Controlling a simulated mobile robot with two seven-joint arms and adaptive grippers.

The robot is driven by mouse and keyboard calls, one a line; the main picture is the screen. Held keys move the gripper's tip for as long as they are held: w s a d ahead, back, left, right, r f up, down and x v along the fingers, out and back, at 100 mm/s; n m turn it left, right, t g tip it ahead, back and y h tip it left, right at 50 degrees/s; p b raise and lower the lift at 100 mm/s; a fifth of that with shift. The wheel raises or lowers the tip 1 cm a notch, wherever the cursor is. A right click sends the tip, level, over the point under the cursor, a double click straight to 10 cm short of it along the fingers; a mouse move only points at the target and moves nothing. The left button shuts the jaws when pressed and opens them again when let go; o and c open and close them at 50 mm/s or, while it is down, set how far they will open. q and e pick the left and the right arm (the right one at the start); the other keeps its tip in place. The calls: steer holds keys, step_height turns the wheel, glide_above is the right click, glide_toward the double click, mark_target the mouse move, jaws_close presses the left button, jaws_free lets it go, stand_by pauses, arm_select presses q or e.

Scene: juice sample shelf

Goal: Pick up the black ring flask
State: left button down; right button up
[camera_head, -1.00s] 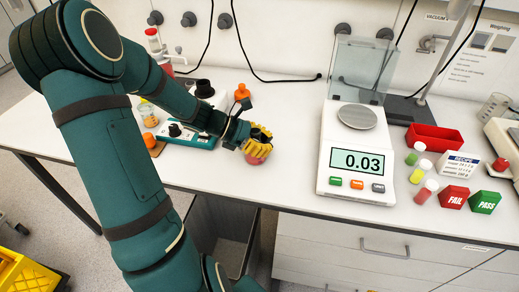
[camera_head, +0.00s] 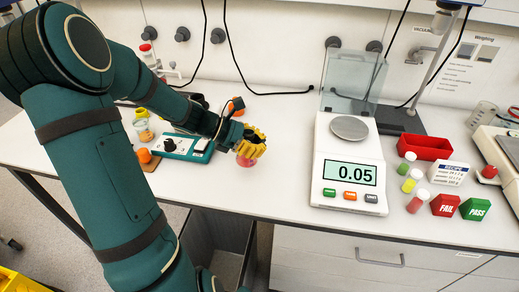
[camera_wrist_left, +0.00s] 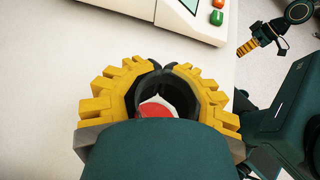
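My left gripper (camera_head: 250,146) is low over the bench, left of the scale. Its yellow fingers curve around a small vessel with red contents, seemingly the black ring flask (camera_head: 246,161). In the left wrist view the fingers (camera_wrist_left: 158,82) lie on both sides of it, tips close together. A dark curved rim shows between them, and the flask's red part (camera_wrist_left: 155,110) shows below. The fingers look shut on it, and the palm hides the rest. Whether it touches the bench is unclear. My right gripper (camera_wrist_left: 262,40) shows small in the left wrist view; its finger opening is unclear.
The scale (camera_head: 347,170) reads 0.05 with a bare pan. A teal device (camera_head: 183,146) and an orange-stoppered flask (camera_head: 237,104) stand near my left arm. A red tray (camera_head: 427,143), sample vials, and FAIL (camera_head: 446,205) and PASS (camera_head: 475,208) blocks are right of the scale.

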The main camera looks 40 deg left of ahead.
arm_select(q)
step_height(320, 180, up, 10)
steer(key=p, duration=0.6)
steer(key=shift+r+p, duration=0.25)
steer(key=shift+p, duration=0.05)
stand_by(0.3)
